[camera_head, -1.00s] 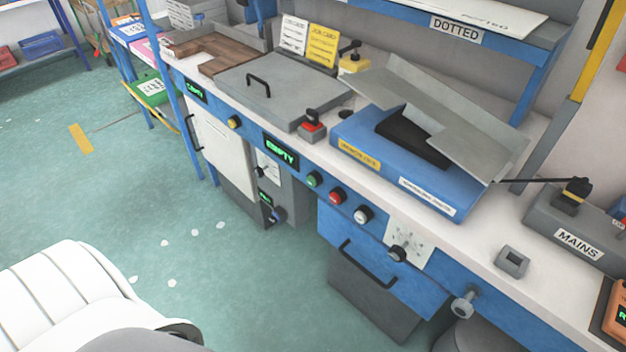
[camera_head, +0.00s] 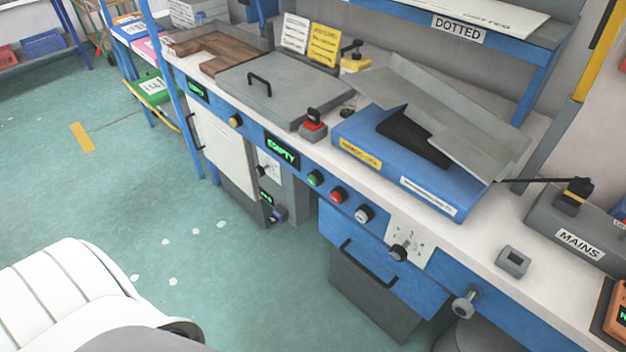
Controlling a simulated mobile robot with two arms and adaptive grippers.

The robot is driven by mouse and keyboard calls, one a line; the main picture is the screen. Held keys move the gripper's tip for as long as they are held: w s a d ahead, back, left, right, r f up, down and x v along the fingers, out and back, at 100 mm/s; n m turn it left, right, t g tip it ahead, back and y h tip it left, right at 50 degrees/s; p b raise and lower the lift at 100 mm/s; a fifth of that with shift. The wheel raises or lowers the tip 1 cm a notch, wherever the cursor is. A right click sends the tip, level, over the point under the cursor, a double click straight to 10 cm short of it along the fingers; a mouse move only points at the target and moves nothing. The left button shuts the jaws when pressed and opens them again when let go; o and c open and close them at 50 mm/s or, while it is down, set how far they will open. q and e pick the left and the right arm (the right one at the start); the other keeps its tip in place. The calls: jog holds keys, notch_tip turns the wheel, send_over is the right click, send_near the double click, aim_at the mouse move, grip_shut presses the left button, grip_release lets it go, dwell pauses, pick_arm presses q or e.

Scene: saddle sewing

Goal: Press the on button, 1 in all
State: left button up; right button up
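A row of round buttons sits on the blue front panel of the workbench. It has a green button (camera_head: 314,178), a red button (camera_head: 338,195) to its right and a white or grey button (camera_head: 364,214) further right. A yellow button (camera_head: 235,121) sits further left on the same panel. No lettering by these buttons is readable, so I cannot tell from a label which is the on button. Neither of my grippers shows in the head view. A white rounded part with dark edging fills the lower left corner.
A display reading EMPTY (camera_head: 282,151) is left of the green button. A dark selector knob (camera_head: 399,253) and a drawer handle (camera_head: 367,262) stick out below. A blue box (camera_head: 400,170) and a grey MAINS box (camera_head: 577,232) stand on the bench.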

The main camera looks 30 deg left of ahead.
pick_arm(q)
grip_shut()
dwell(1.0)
